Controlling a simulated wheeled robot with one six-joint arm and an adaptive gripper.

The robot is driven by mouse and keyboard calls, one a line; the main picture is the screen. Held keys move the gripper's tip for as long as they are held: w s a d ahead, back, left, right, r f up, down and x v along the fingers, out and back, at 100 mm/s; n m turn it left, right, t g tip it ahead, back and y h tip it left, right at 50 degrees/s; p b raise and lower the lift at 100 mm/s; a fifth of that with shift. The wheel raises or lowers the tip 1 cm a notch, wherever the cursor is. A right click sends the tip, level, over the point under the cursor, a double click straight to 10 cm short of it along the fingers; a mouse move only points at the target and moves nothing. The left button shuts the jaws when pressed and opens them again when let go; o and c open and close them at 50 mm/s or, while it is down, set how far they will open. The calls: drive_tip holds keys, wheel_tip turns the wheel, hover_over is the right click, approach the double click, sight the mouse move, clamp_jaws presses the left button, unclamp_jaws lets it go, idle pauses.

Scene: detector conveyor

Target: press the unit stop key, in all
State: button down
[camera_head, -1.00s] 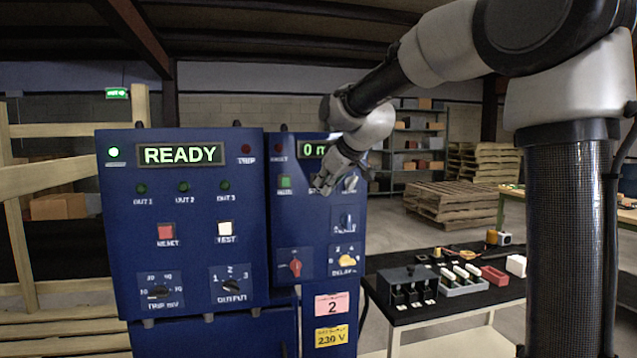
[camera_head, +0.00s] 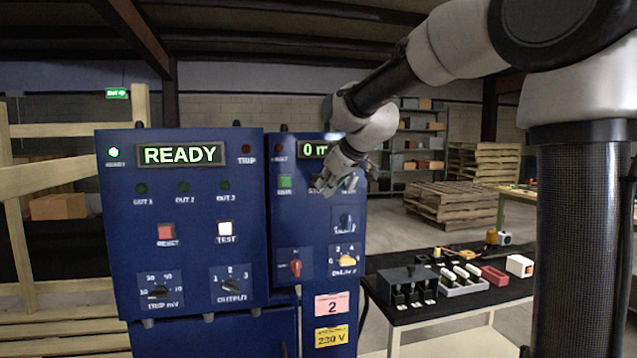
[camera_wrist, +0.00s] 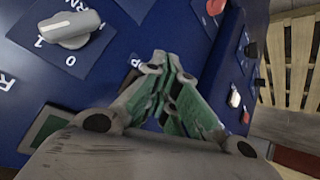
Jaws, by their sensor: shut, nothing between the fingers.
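In the wrist view my shut, empty gripper (camera_wrist: 158,68) points at the blue panel, with a letter P just left of the fingertips. The key itself is not clear there, and I cannot tell whether the fingers touch it.
The left-hand blue panel (camera_head: 192,259) shows READY and has a red RESET key (camera_head: 166,232) and white TEST key (camera_head: 225,229). A red knob (camera_head: 296,267) and yellow delay knob (camera_head: 348,261) sit lower. A black table (camera_head: 455,311) with parts stands right.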

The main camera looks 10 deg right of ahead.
drive_tip(key=shift+s, duration=0.1)
drive_tip(key=s, duration=0.4)
drive_tip(key=shift+s, duration=0.4)
idle(0.5)
drive_tip(key=s+d+f+m+g+h, duration=0.1)
drive_tip(key=s+d+f+m+g, duration=0.25)
drive_tip(key=s+f, duration=0.55)
drive_tip(key=s+d+f+m, duration=0.1)
drive_tip(key=s+d, duration=0.2)
drive_tip(key=s, duration=0.4)
drive_tip(key=s+d+f+m+g+h, duration=0.1)
drive_tip(key=s+d, duration=0.3)
drive_tip(key=s, duration=0.4)
drive_tip(key=s+d+f+m+h, duration=0.1)
drive_tip(key=s+d+m, duration=0.1)
drive_tip(key=s, duration=0.5)
drive_tip(key=shift+s+d, duration=0.4)
drive_tip(key=shift+d, duration=0.3)
